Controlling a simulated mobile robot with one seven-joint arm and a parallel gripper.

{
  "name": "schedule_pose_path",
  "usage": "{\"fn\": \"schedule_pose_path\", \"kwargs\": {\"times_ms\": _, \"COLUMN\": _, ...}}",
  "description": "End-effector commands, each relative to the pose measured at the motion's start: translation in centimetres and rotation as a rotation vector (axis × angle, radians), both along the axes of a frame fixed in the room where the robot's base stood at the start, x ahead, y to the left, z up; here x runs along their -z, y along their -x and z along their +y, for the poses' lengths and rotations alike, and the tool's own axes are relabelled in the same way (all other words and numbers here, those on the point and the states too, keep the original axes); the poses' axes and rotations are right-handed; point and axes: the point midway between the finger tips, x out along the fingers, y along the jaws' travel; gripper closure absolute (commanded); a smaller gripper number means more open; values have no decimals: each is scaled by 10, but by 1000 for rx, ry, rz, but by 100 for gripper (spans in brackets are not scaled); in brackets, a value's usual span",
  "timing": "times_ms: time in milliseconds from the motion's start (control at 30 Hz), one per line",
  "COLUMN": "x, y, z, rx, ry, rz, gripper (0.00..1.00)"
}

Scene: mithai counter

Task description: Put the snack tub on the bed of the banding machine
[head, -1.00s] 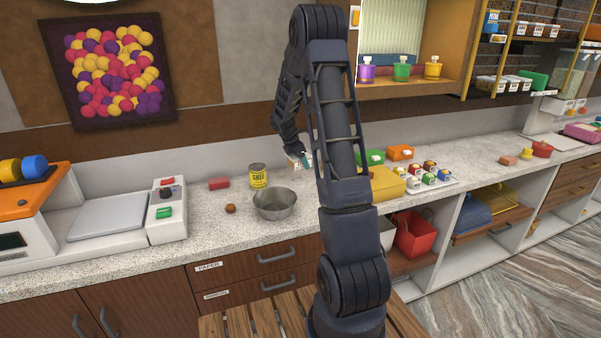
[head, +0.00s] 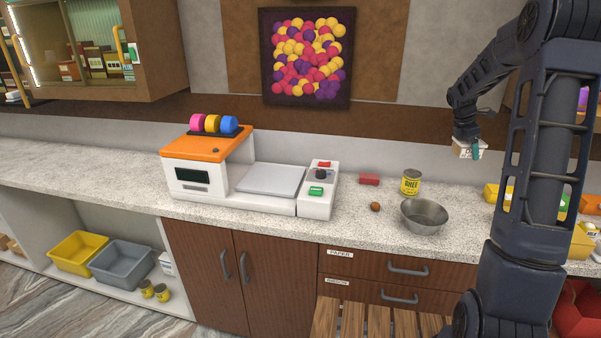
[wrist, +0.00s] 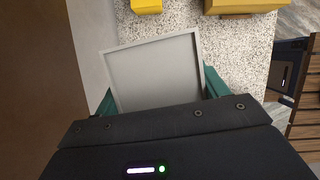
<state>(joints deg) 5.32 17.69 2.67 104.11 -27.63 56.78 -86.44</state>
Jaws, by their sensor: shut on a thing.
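The snack tub (head: 463,151) is a small white box with a label, held in the air at the right of the head view. In the wrist view the tub (wrist: 155,75) is a square, pale grey shape with a raised rim. My gripper (head: 470,147) is shut on it, with teal fingers at its two sides. The banding machine (head: 195,175) is at the centre left of the head view, white with an orange top. Its flat grey bed (head: 270,180) is bare. The tub is well to the right of the bed.
A control box (head: 318,190) with red and green buttons stands at the bed's right. Counter left of the machine is clear.

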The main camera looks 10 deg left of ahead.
Motion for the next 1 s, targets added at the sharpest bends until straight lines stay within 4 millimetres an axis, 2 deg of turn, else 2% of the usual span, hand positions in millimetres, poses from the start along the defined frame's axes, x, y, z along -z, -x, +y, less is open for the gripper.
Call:
{"fn": "schedule_pose_path", "kwargs": {"times_ms": 167, "x": -4, "y": -22, "z": 52, "rx": -112, "ry": -1, "rz": 0, "gripper": 54}}
{"fn": "schedule_pose_path", "kwargs": {"times_ms": 300, "x": -9, "y": -41, "z": 109, "rx": -234, "ry": -2, "rz": 2, "gripper": 54}}
{"fn": "schedule_pose_path", "kwargs": {"times_ms": 500, "x": -16, "y": -59, "z": 196, "rx": -408, "ry": -2, "rz": 3, "gripper": 54}}
{"fn": "schedule_pose_path", "kwargs": {"times_ms": 767, "x": -25, "y": -65, "z": 310, "rx": -629, "ry": -1, "rz": 6, "gripper": 54}}
{"fn": "schedule_pose_path", "kwargs": {"times_ms": 1000, "x": -33, "y": -55, "z": 415, "rx": -826, "ry": -2, "rz": 5, "gripper": 54}}
